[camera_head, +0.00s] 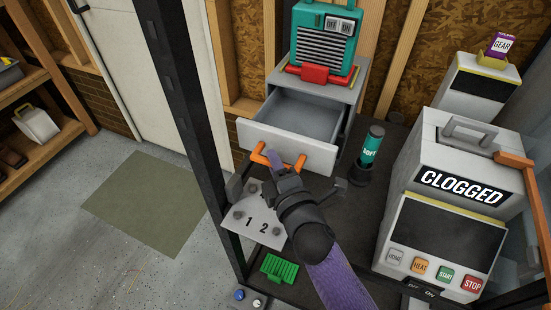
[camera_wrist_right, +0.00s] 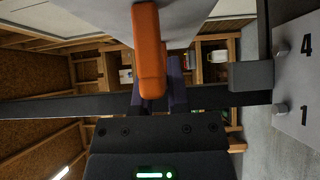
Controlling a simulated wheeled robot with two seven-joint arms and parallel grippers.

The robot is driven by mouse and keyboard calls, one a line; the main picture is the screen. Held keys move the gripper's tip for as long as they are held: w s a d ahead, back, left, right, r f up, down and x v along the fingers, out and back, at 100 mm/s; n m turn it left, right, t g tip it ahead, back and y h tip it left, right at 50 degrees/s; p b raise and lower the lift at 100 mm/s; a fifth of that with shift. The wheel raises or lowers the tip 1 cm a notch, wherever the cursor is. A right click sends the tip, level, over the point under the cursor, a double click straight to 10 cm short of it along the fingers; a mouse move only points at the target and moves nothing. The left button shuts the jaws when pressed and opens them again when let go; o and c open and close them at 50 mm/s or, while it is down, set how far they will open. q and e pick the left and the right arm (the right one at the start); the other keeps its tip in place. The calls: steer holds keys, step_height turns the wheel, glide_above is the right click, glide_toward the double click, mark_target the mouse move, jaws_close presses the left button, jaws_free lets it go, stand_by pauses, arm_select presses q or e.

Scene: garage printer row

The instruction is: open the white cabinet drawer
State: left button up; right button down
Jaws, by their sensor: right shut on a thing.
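The white cabinet (camera_head: 352,108) stands on the dark bench, and its drawer (camera_head: 290,143) is pulled out, showing an empty grey inside. An orange bar handle (camera_head: 258,153) is on the drawer front. My right gripper (camera_head: 286,163) is at the handle with its purple fingers shut on it. In the right wrist view the orange handle (camera_wrist_right: 150,45) runs down to the purple fingers (camera_wrist_right: 163,90), with the drawer front (camera_wrist_right: 193,18) behind it. The fingers hide part of the handle. My left gripper is not in view.
A teal and red device (camera_head: 325,40) stands on the cabinet. A printer marked CLOGGED (camera_head: 455,155) and a teal bottle (camera_head: 371,150) are at the right. A numbered plate (camera_head: 262,232) and green brush-like piece (camera_head: 278,268) lie in front. A dark post (camera_head: 190,110) rises at the left.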

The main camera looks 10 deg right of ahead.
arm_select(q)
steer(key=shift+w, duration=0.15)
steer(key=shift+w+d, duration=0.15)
arm_select(e)
steer(key=c, duration=0.6)
jaws_free()
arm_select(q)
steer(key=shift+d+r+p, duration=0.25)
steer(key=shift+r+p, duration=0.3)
arm_select(e)
steer(key=s, duration=0.3)
steer(key=s+d, duration=0.1)
steer(key=s, duration=0.2)
steer(key=s+d, duration=0.1)
steer(key=s, duration=0.2)
steer(key=shift+s, duration=0.3)
